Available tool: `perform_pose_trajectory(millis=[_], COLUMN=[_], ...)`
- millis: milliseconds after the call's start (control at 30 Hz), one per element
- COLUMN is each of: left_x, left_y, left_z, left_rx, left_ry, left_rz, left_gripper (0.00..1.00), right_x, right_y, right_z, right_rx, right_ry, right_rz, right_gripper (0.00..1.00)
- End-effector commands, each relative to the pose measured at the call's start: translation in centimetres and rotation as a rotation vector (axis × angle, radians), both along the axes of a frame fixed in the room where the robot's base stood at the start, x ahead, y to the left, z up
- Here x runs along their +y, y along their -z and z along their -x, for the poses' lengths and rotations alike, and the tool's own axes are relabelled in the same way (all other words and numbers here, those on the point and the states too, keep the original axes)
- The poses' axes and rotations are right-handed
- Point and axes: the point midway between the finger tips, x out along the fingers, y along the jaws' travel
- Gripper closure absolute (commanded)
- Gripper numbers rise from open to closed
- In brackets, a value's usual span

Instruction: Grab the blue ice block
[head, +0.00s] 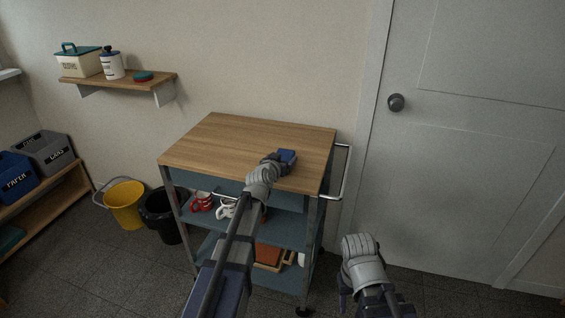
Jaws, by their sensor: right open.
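The blue ice block (288,156) is a small dark blue block at the right part of the wooden cart top (225,140). My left gripper (276,161) reaches over the cart's front edge, right up against the block in the picture. Its hand hides part of the block's near side, and I cannot tell whether its fingers are around the block or just short of it. My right gripper (358,243) is open and empty, low in front of the door and to the right of the cart.
The cart's lower shelves hold a red mug (202,201), a white mug (226,208) and other items. A metal handle (345,175) sticks out on its right. A yellow bucket (125,205) and a black bucket (162,215) stand left. The rest of the cart top is clear.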

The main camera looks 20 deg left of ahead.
Motion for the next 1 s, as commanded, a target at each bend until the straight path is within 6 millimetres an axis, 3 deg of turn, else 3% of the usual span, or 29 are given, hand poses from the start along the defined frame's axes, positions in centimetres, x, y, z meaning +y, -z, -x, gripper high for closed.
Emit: perform_pose_trajectory(millis=[67,633,1000], left_x=[0.02,0.01,0.03], left_y=[0.01,0.02,-0.46], left_z=[0.01,0.02,0.0], left_rx=[0.0,0.0,0.0], left_ry=[0.0,0.0,0.0], left_rz=[0.0,0.0,0.0], left_gripper=[0.25,0.89,0.89], right_x=[0.0,0.0,0.0], right_y=[0.0,0.0,-0.46], right_z=[0.0,0.0,0.0], right_rx=[0.0,0.0,0.0], right_ry=[0.0,0.0,0.0], right_rz=[0.0,0.0,0.0], right_gripper=[0.5,0.5,0.5])
